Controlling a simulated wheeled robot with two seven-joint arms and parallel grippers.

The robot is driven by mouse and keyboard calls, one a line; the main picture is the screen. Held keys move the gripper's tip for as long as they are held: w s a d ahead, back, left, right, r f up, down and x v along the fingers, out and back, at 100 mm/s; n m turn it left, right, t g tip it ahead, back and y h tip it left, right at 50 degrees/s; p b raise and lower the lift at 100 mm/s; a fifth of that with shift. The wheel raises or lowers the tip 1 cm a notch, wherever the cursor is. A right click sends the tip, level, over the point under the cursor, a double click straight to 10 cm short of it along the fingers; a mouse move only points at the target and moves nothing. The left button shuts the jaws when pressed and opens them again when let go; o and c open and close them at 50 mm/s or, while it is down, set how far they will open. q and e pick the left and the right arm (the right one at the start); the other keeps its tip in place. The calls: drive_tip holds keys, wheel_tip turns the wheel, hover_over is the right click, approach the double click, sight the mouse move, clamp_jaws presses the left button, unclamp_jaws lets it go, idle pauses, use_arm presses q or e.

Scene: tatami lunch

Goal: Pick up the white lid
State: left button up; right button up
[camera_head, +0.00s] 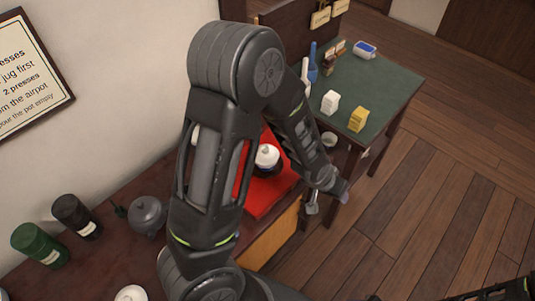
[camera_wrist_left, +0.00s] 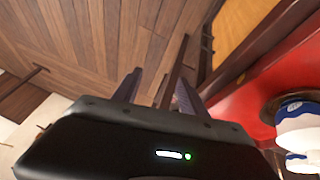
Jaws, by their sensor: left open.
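The white lid (camera_head: 267,153) is a small rounded piece with a knob, on top of a dark round vessel on a red mat (camera_head: 285,196). In the left wrist view, a white and blue rounded thing, probably the lid (camera_wrist_left: 299,120), is at the right edge, partly cut off. My left gripper (camera_head: 328,200) hangs beyond the front edge of the red mat, to the right of the lid and apart from it. Its two fingers (camera_wrist_left: 157,92) are spread and empty. A dark part of my right arm (camera_head: 515,289) shows at the bottom right corner; its jaws are not clear.
A green-topped table (camera_head: 385,82) at the back holds a white carton (camera_head: 330,102), a yellow carton (camera_head: 358,119) and bottles. A grey teapot (camera_head: 147,215) and dark canisters (camera_head: 75,215) stand on the left of the counter. Open wooden floor (camera_head: 440,200) lies right.

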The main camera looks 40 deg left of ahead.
use_arm(q)
drive_tip(key=w+a+r+n+y, duration=0.1)
drive_tip(key=w+a+r+n, duration=0.1)
drive_tip(key=w+a+r, duration=0.4)
drive_tip(key=n+g+y, duration=0.3)
drive_tip(key=n+y, duration=0.1)
drive_tip(key=n, duration=0.4)
approach(266, 152)
drive_tip(key=shift+w+a+f+b, duration=0.2)
drive_tip(key=shift+w+a+b, duration=0.1)
drive_tip(key=shift+w+a, duration=0.2)
drive_tip(key=shift+x, duration=1.25)
drive_tip(key=shift+f, duration=0.1)
